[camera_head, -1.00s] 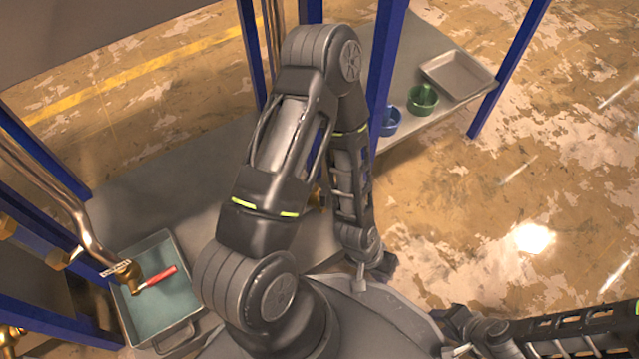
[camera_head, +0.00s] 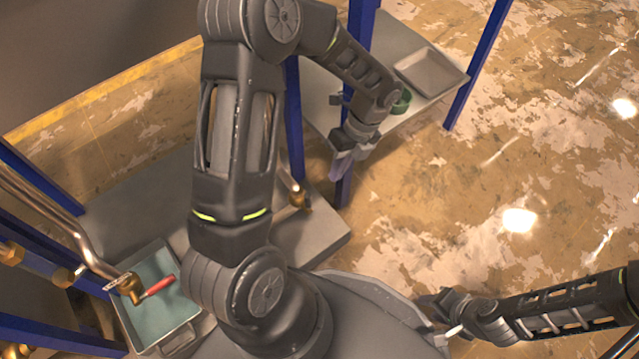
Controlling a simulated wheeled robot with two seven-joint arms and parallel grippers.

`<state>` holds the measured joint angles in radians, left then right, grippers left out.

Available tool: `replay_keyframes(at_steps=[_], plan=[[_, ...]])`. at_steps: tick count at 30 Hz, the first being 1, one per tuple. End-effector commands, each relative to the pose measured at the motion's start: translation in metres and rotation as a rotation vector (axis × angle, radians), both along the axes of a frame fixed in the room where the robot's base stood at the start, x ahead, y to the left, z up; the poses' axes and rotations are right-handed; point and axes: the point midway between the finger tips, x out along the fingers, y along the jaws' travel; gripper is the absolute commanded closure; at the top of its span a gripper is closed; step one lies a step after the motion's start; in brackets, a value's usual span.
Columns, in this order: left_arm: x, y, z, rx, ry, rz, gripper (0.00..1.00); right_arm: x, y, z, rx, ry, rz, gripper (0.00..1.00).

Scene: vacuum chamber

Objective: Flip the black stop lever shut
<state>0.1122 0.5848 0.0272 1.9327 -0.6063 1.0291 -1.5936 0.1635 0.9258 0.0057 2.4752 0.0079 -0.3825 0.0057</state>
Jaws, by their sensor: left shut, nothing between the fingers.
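I cannot make out a black stop lever in this view. A red-handled valve lever (camera_head: 159,285) sits on a brass fitting (camera_head: 131,288) at the end of a bent metal pipe, over a teal-lined tray (camera_head: 150,262) at the lower left. A second brass fitting (camera_head: 299,197) shows partly behind my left arm, above the grey bench. My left gripper (camera_head: 345,159) is shut and empty, pointing down in front of a blue post, away from both fittings. My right gripper (camera_head: 450,331) is low at the right of centre; its fingers are too small to read.
Blue posts (camera_head: 484,70) frame the benches. A grey shelf (camera_head: 395,27) at the top holds a metal tray (camera_head: 430,72) and a green cup (camera_head: 401,102), partly hidden by my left arm. Open floor (camera_head: 560,150) lies to the right.

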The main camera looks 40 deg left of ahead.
Motion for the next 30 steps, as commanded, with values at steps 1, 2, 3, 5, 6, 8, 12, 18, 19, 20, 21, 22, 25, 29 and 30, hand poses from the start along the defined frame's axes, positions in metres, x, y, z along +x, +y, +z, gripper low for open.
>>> replay_keyframes(at_steps=[1, 2, 3, 5, 6, 8, 12, 18, 19, 20, 21, 22, 25, 29, 30], plan=[[0.002, 0.007, 0.010, 0.010, 0.012, -0.037, 1.00, 0.000, 0.000, 0.002, 0.000, 0.001, 0.000, 0.64], [0.002, 0.010, 0.012, 0.016, 0.018, -0.055, 1.00, -0.001, 0.000, 0.002, 0.000, 0.001, 0.000, 0.64], [0.002, 0.012, 0.014, 0.019, 0.026, -0.069, 1.00, -0.001, 0.000, 0.002, 0.000, 0.001, 0.000, 0.64], [0.002, 0.014, 0.015, 0.020, 0.030, -0.077, 1.00, -0.001, 0.000, 0.002, 0.000, 0.001, 0.000, 0.64], [0.001, 0.013, 0.015, 0.019, 0.031, -0.076, 1.00, -0.001, 0.000, 0.001, 0.000, 0.002, 0.001, 0.64], [0.001, 0.013, 0.014, 0.019, 0.030, -0.075, 1.00, -0.001, 0.000, 0.001, 0.000, 0.002, 0.001, 0.64], [0.001, 0.013, 0.014, 0.018, 0.030, -0.073, 1.00, -0.001, 0.000, 0.001, 0.000, 0.002, 0.001, 0.64], [-0.003, 0.014, 0.002, 0.018, 0.031, -0.071, 1.00, 0.000, 0.000, -0.005, 0.000, -0.001, 0.000, 0.64], [-0.003, 0.015, -0.001, 0.018, 0.030, -0.071, 1.00, 0.000, 0.000, -0.007, 0.000, -0.001, 0.000, 0.64], [-0.005, 0.016, -0.005, 0.017, 0.030, -0.070, 1.00, 0.001, 0.000, -0.009, 0.000, -0.002, -0.002, 0.64], [-0.007, 0.017, -0.010, 0.018, 0.032, -0.070, 1.00, 0.001, 0.000, -0.012, 0.000, -0.002, -0.002, 0.64], [-0.009, 0.017, -0.015, 0.018, 0.032, -0.070, 1.00, 0.001, 0.000, -0.014, -0.002, -0.003, -0.002, 0.64], [-0.014, 0.020, -0.031, 0.018, 0.031, -0.070, 1.00, 0.002, 0.000, -0.024, -0.002, -0.007, -0.004, 0.64], [-0.022, 0.024, -0.053, 0.017, 0.033, -0.070, 1.00, 0.004, 0.001, -0.035, -0.003, -0.011, -0.006, 0.64], [-0.024, 0.025, -0.058, 0.017, 0.032, -0.070, 1.00, 0.005, 0.001, -0.038, -0.003, -0.013, -0.007, 0.64]])
